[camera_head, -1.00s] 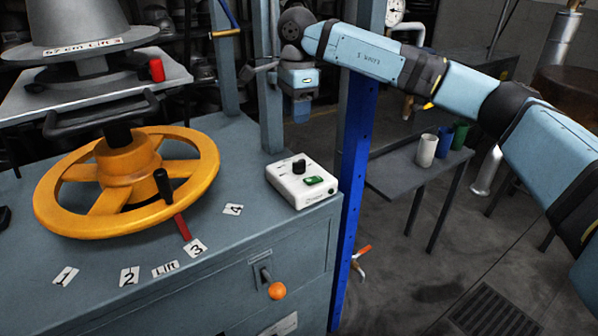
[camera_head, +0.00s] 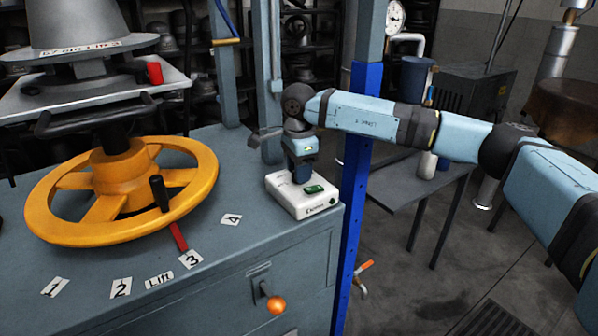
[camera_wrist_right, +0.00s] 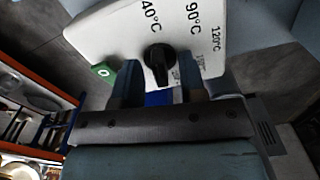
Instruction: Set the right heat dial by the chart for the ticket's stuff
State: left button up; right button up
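The white heat box (camera_head: 318,207) stands on the right corner of the press bench, with a green switch (camera_head: 314,189) on top. In the right wrist view its black dial (camera_wrist_right: 158,60) shows among printed temperatures, including 90°C and 120°C; another reads 40°C, perhaps cut off. I cannot tell which mark the dial points to. My right gripper (camera_head: 303,176) hangs over the box and hides the dial in the head view. In the wrist view its fingers (camera_wrist_right: 160,82) are apart, one on each side of the dial, with gaps visible. My left gripper, the ticket and the chart are not seen.
A yellow handwheel (camera_head: 120,190) with a black handle stands left of the box, with number cards on the bench. A blue post (camera_head: 355,190) rises just right of the box. An orange-knobbed lever (camera_head: 275,304) sticks out from the bench front.

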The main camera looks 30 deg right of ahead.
grip_shut()
